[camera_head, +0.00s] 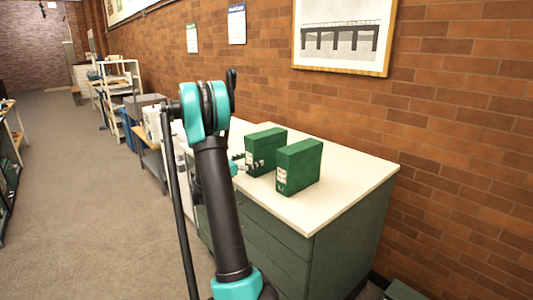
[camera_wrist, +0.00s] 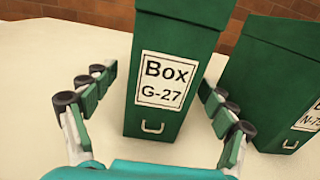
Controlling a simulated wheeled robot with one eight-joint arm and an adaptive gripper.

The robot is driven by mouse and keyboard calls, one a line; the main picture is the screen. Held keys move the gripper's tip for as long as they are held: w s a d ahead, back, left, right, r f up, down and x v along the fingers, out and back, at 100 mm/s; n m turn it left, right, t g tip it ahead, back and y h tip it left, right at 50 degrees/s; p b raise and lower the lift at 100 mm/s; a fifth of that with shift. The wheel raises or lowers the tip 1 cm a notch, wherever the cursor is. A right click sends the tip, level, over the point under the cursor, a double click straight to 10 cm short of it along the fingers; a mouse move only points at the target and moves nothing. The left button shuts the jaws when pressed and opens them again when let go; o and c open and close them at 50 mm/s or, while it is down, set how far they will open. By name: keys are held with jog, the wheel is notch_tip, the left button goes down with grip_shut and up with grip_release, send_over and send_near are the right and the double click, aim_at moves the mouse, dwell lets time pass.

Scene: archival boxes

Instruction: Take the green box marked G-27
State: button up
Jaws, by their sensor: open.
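The green box marked G-27 (camera_wrist: 160,60) stands upright on the white countertop, its white label and a small metal pull facing me in the wrist view. In the head view this box (camera_head: 264,147) is the left one of two. My gripper (camera_wrist: 158,84) is open, with one finger to the left of the box and one to the right. The left finger is clear of it; the right fingertip is close to its right side, and I cannot tell if they touch. In the head view my gripper (camera_head: 243,165) is at the label side of the box, partly hidden by my arm.
A second green box (camera_wrist: 275,80), its label starting with N-7, stands close on the right; it also shows in the head view (camera_head: 302,166). The white countertop (camera_head: 352,178) tops a green cabinet against a brick wall. Free counter lies right of the boxes.

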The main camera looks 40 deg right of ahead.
aim_at(261, 155)
jog(key=d, duration=0.5)
jog(key=shift+w+r, duration=0.1)
jog(key=shift+r, duration=0.1)
jog(key=c, duration=1.8)
